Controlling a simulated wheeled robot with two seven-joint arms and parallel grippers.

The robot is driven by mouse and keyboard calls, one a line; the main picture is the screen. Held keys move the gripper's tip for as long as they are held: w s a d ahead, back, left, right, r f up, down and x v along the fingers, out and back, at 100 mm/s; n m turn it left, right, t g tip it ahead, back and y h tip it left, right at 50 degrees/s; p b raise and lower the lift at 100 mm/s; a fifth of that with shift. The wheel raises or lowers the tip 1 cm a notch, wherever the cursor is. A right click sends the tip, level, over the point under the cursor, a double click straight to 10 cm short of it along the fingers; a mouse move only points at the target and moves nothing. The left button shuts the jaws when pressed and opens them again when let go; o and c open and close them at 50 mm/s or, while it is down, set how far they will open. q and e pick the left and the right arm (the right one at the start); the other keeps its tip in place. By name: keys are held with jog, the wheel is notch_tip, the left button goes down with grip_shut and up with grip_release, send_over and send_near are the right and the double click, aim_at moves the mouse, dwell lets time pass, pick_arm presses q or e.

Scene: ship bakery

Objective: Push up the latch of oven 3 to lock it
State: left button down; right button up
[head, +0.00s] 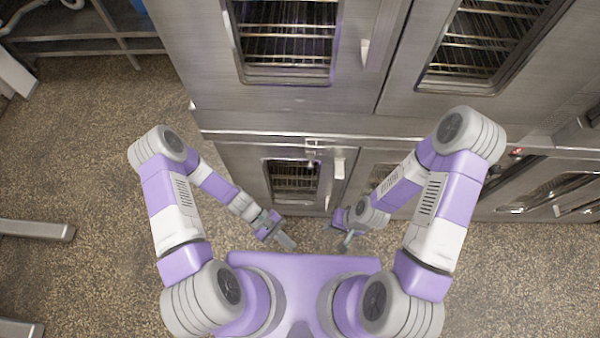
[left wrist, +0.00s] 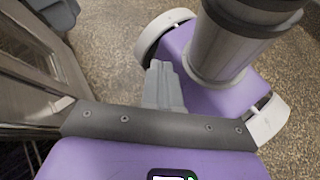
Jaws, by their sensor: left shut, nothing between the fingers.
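The ovens are a steel bank in the head view. A lower oven door (head: 237,170) has a small window with racks and a pale upright handle or latch piece (head: 340,168) at its right side. No oven number is readable, so I cannot tell which is oven 3 or its latch's exact position. My left gripper (head: 286,242) is shut and empty, low in front of this door and apart from it. Its grey fingers also show in the left wrist view (left wrist: 163,84). My right gripper (head: 346,241) is just right of it, too small to tell open or shut.
Upper oven doors stand above, one with a pale handle (head: 365,52). A steel ledge (head: 260,134) separates the rows. Another lower door is partly hidden behind my right arm. Speckled floor (head: 90,130) is open at left, with metal legs (head: 38,230) at the edge.

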pick_arm(q)
jog(key=w+d+r+n+t+h, duration=0.1)
jog(key=w+r+n+t+h, duration=0.3)
jog(key=w+n+h, duration=0.55)
jog(key=w+a+r+n+t+h+b, duration=0.1)
jog(key=w+a+r+n+t+h, duration=0.1)
jog(key=a+t+h, duration=0.4)
jog(key=w+a+n+t, duration=0.1)
jog(key=w+t, duration=0.1)
jog(key=t, duration=0.2)
jog(key=shift+a+r, duration=0.25)
pick_arm(e)
jog(key=shift+f, duration=0.8)
pick_arm(q)
jog(key=p+x, duration=0.1)
jog(key=x, duration=1.3)
pick_arm(e)
jog(key=shift+r, duration=0.7)
pick_arm(q)
jog(key=shift+a+r, duration=0.1)
jog(key=shift+r, duration=0.05)
